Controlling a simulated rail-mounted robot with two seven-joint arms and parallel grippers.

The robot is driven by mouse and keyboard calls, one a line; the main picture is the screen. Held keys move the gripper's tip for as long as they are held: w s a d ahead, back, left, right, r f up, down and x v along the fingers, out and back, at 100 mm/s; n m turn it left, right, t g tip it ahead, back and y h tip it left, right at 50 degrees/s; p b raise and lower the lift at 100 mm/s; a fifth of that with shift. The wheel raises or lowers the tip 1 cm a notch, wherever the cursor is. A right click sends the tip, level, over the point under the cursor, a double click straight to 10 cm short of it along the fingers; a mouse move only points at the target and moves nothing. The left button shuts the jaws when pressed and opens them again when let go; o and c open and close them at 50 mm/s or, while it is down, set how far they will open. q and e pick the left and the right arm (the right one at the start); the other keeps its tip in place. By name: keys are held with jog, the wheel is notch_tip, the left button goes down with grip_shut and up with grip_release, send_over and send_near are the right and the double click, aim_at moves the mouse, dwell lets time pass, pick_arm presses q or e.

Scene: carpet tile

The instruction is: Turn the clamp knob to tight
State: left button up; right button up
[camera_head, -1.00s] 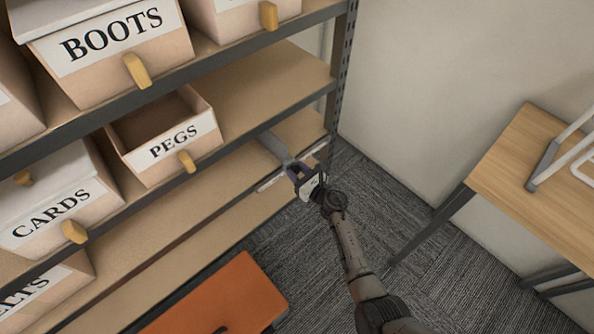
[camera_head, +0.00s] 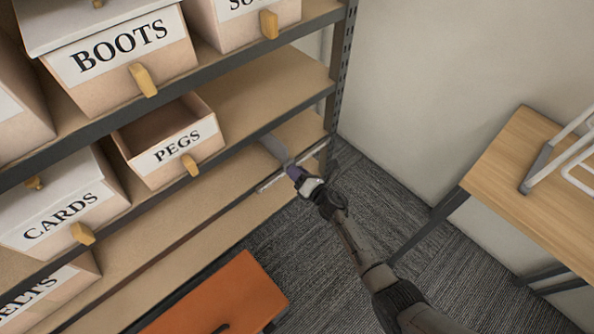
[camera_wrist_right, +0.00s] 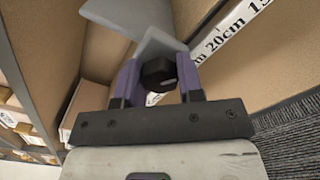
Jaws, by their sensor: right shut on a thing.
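The clamp's black knob (camera_wrist_right: 158,74) sits between the purple fingers of my right gripper (camera_wrist_right: 157,82), and the gripper is shut on it. A small pale mark shows on the knob's face. The grey metal clamp (camera_wrist_right: 150,42) rises behind the knob. In the head view the clamp (camera_head: 274,147) is at the right end of a lower shelf, with my right gripper (camera_head: 293,170) at its front end. There the knob is hidden by the gripper. My left gripper is not in view.
A white ruler strip (camera_wrist_right: 232,35) marked in cm runs behind the clamp. The open PEGS bin (camera_head: 150,168) stands left on the shelf. An orange surface (camera_head: 225,300) is below, and a wooden table (camera_head: 530,180) is at right. Carpet floor lies between.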

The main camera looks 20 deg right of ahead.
jog(key=m+p, duration=0.1)
jog(key=m, duration=0.5)
jog(key=shift+p, duration=0.3)
jog(key=shift+m+p, duration=0.5)
jog(key=shift+m, duration=1.6)
jog(key=o, duration=0.9)
jog(key=p+v, duration=0.6)
jog(key=v, duration=0.8)
